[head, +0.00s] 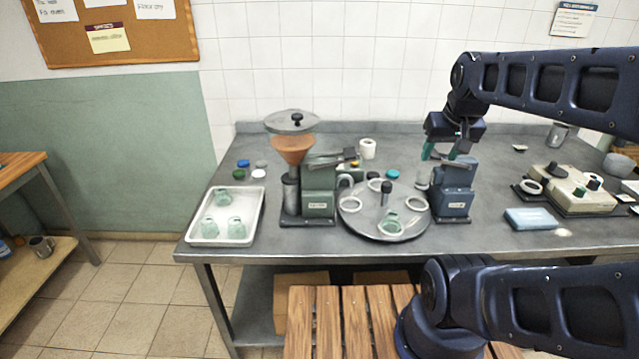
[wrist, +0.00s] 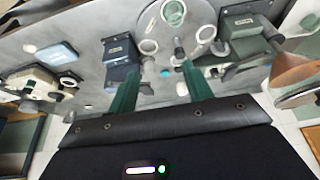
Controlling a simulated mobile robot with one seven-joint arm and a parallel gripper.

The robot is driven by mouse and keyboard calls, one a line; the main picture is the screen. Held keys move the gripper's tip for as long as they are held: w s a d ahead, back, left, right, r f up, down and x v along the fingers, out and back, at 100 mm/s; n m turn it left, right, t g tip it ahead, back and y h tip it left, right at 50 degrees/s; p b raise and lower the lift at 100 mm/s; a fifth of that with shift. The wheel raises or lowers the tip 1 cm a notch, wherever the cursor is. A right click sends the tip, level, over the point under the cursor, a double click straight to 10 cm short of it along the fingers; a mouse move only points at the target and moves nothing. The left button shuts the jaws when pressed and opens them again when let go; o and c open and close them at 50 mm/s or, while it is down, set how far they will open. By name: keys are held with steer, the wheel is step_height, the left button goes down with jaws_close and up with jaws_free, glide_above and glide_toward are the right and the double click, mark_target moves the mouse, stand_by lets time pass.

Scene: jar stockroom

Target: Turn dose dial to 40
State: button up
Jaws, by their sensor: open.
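A beige control box (head: 565,187) with dark knobs sits at the right of the bench. One black knob (head: 551,168) stands near its back and a dark green knob (head: 593,183) near its right side. I cannot tell which knob is the dose dial, and no scale or number is readable. The box also shows at the left of the wrist view (wrist: 38,85). My gripper (head: 440,152) hangs with green fingers apart above the blue machine, left of the box. In the wrist view the open fingers (wrist: 160,70) have nothing between them at their tips.
A blue machine (head: 454,195) stands below my gripper. Left of it are a round turntable (head: 375,226) with rings and a jar, a green machine (head: 319,190) with an orange hopper (head: 292,148), and a white tray (head: 246,225) of jars. A blue pad (head: 529,218) lies before the box.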

steer(key=shift+o, duration=0.7)
